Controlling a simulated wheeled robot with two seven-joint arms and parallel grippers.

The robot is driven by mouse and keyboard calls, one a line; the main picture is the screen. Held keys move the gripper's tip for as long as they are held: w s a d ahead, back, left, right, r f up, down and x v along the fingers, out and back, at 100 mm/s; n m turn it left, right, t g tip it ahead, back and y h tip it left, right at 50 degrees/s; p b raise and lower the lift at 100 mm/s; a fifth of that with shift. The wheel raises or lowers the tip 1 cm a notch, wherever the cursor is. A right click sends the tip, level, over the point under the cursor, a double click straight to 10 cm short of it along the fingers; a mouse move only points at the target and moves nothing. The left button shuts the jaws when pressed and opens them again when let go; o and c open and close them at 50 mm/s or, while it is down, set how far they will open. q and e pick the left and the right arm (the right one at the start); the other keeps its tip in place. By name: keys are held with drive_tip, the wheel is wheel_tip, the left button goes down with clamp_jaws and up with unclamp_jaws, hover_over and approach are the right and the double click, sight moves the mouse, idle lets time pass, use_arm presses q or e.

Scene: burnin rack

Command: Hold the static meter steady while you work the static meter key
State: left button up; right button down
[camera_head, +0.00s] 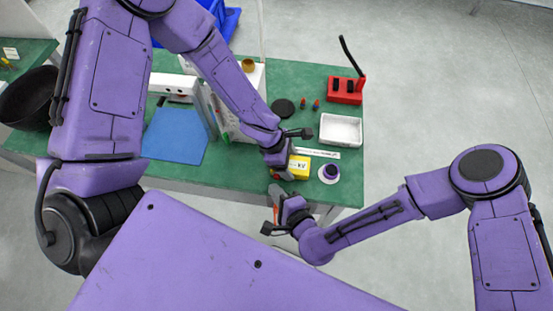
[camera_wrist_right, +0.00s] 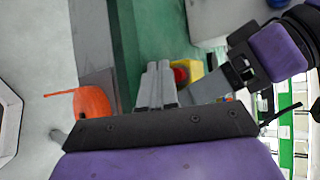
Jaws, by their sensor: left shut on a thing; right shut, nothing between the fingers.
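The static meter is a yellow box (camera_head: 299,167) with a white face marked kV, near the front edge of the green bench. My left gripper (camera_head: 283,165) is shut on it from the left; the grip itself is partly hidden. In the right wrist view the meter (camera_wrist_right: 196,71) shows a round red part (camera_wrist_right: 180,75), seemingly its key. My right gripper (camera_wrist_right: 158,72) is shut and empty. Its fingertips point at the meter, close to the red part; I cannot tell whether they touch. In the head view the right gripper (camera_head: 277,200) is in front of the meter.
A purple-topped round thing on a white disc (camera_head: 329,181) stands right of the meter. A white tray (camera_head: 340,129) and a red block holder (camera_head: 345,97) lie behind. An orange object (camera_wrist_right: 92,104) is beside my right gripper. Open floor lies to the right.

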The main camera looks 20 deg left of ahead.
drive_tip(key=shift+w, duration=0.1)
drive_tip(key=shift+w+a, duration=0.1)
drive_tip(key=shift+w, duration=0.2)
drive_tip(key=shift+w+a, duration=0.15)
drive_tip(key=shift+w, duration=0.55)
idle(0.9)
drive_tip(key=shift+s+d, duration=0.15)
drive_tip(key=shift+s, duration=0.4)
drive_tip(key=shift+s+d, duration=0.15)
drive_tip(key=shift+s, duration=0.4)
drive_tip(key=s, duration=0.2)
drive_tip(key=s+d, duration=0.1)
drive_tip(key=s, duration=0.2)
drive_tip(key=shift+d, duration=0.2)
drive_tip(key=shift+w, duration=0.1)
